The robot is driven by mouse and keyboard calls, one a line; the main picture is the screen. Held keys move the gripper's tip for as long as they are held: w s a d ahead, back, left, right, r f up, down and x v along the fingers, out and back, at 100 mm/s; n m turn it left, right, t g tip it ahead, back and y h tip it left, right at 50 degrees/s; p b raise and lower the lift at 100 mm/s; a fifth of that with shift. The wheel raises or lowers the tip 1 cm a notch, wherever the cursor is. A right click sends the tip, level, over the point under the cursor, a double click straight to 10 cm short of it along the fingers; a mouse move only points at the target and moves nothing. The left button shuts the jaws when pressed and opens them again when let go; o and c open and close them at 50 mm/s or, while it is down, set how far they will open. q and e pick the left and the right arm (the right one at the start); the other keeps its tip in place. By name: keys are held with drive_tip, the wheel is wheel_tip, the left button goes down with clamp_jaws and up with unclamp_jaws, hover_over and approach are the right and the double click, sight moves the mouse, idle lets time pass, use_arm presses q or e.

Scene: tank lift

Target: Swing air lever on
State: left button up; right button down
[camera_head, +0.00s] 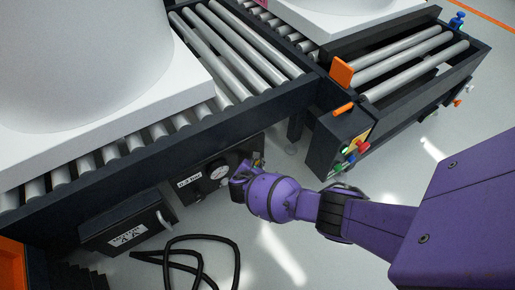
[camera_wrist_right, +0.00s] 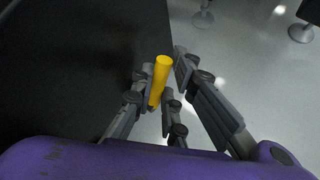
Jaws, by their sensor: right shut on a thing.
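The air lever (camera_wrist_right: 160,77) is a short yellow cylinder beside a dark panel in the right wrist view. My right gripper (camera_wrist_right: 165,68) is shut on it, with fingers on both sides. In the head view, my right gripper (camera_head: 243,180) is at the dark panel under the roller conveyor, just right of a round white gauge (camera_head: 218,172). Only a small yellow bit of the lever (camera_head: 259,161) shows there; my gripper hides most of the rest. My left gripper is not in view.
A large white tank base (camera_head: 110,125) rests on the roller conveyor (camera_head: 230,65) above the panel. A control box (camera_head: 338,145) with coloured buttons stands to the right. A black hose (camera_head: 200,238) lies on the floor below. A labelled dark box (camera_head: 120,225) is at lower left.

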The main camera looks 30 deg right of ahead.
drive_tip(key=shift+w+a+n+h+b, duration=0.1)
drive_tip(key=shift+a+n+h+b, duration=0.2)
drive_tip(key=shift+a+h+b, duration=0.45)
drive_tip(key=shift+a+n+t+h+b, duration=0.25)
drive_tip(key=shift+h+b, duration=0.25)
drive_tip(key=shift+h, duration=0.1)
drive_tip(key=shift+a+n+t+h+b, duration=0.2)
drive_tip(key=shift+n+t+h+b, duration=0.05)
drive_tip(key=shift+h+b, duration=0.3)
use_arm(q)
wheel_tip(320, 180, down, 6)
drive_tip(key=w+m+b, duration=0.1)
drive_tip(key=b, duration=0.2)
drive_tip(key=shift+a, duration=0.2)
use_arm(e)
drive_tip(key=shift+a+r+n+t+h, duration=0.2)
drive_tip(key=shift+a+n+t+h, duration=0.4)
drive_tip(key=shift+h, duration=0.5)
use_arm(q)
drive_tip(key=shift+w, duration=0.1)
use_arm(e)
drive_tip(key=c, duration=2)
unclamp_jaws()
drive_tip(key=shift+c, duration=0.2)
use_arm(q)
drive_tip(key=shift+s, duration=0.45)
use_arm(e)
drive_tip(key=shift+o, duration=0.2)
